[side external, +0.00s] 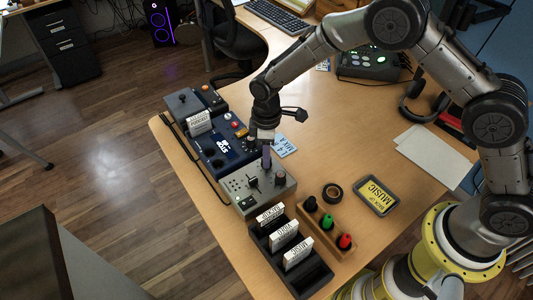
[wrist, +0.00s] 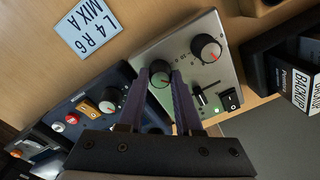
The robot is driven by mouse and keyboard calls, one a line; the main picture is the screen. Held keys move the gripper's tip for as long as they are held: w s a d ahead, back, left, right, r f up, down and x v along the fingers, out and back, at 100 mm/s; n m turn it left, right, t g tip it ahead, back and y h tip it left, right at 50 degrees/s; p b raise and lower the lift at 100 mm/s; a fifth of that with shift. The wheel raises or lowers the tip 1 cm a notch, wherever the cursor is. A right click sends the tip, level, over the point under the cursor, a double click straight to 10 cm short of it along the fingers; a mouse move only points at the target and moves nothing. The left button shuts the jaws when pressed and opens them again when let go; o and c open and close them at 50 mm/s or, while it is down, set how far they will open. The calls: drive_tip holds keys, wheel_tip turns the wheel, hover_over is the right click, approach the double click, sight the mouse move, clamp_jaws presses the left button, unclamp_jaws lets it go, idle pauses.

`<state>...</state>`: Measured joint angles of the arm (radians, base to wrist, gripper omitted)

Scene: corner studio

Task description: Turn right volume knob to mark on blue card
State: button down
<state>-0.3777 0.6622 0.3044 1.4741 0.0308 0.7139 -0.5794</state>
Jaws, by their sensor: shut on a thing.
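The grey control box (side external: 242,208) stands on the desk and also shows in the wrist view (wrist: 180,35). My gripper (side external: 266,167) points down at its far end. I cannot read which knob is labelled right. The blue card (wrist: 88,28) reads "L4 R6 MIX A" and lies flat on the desk beside the box, also in the side view (side external: 285,146).
A slider (wrist: 201,97) and black switch (wrist: 231,98) sit near the knobs. A dark blue device (side external: 218,148) adjoins the box. A black rack (side external: 311,271) of labelled white cases and a wooden block (side external: 328,229) with coloured pieces stand close by.

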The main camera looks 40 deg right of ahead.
drive_tip(key=m, duration=0.6)
drive_tip(key=shift+r+m, duration=0.1)
drive_tip(key=shift+m, duration=0.2)
drive_tip(key=m, duration=0.5)
drive_tip(key=shift+m, duration=0.3)
drive_tip(key=c, duration=0.6)
unclamp_jaws()
wheel_tip(320, 180, up, 14)
drive_tip(key=shift+d+f, duration=0.15)
